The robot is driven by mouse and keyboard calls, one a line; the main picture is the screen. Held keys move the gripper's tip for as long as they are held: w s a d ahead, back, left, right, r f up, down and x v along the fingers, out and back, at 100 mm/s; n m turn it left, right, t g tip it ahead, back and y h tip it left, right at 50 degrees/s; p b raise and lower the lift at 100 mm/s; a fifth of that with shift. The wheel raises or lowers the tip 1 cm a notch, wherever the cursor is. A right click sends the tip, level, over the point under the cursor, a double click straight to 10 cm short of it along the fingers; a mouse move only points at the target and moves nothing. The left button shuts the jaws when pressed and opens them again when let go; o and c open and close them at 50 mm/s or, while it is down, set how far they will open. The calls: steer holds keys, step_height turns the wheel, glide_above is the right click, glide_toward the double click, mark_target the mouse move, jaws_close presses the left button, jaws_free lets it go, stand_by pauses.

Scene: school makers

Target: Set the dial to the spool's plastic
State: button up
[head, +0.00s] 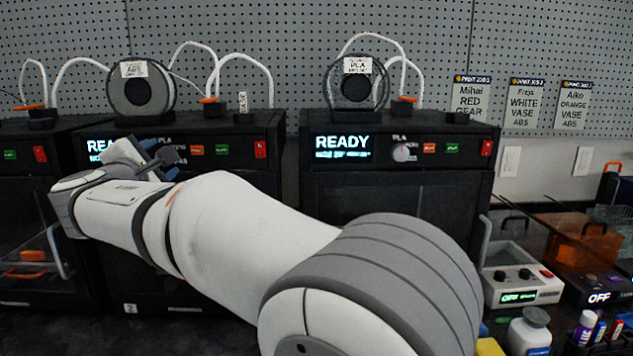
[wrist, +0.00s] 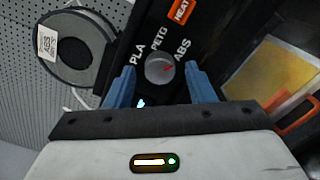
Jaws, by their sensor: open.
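The dial (wrist: 158,68) is a round grey knob on a black printer panel, with PLA, PETG and ABS printed around it. Its red mark points towards the ABS side. The dark spool (wrist: 75,48) has a white label (wrist: 47,43) that seems to read ABS. The spool (head: 139,88) also stands on top of the middle printer in the head view. My gripper (wrist: 159,76) is open, with its blue fingers on either side of the dial; I cannot tell whether they touch it. In the head view my gripper (head: 150,153) hides this dial.
An orange HEAT button (wrist: 181,10) sits close to the dial. To the right stands another printer (head: 400,190) with its own dial (head: 404,152) and a spool (head: 356,85) labelled PLA. Control boxes and bottles crowd the bench at the far right.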

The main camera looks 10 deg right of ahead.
steer(key=s+n+p, duration=0.8)
steer(key=n+p, duration=0.3)
steer(key=p, duration=0.6)
steer(key=d+m+g+h+p, duration=0.3)
steer(key=d+m+g+h, duration=0.35)
steer(key=d, duration=1.05)
steer(key=s+d+f+m+g+p, duration=0.1)
steer(key=s+d+m+g, duration=0.1)
steer(key=d+m, duration=0.3)
steer(key=s+d+f+m+g, duration=0.1)
steer(key=s+d+m+g, duration=0.2)
steer(key=d+m, duration=0.3)
steer(key=shift+s+d+f+y+p, duration=0.15)
steer(key=shift+s+d+y+p, duration=0.3)
steer(key=shift+d, duration=1.05)
steer(key=shift+s, duration=0.1)
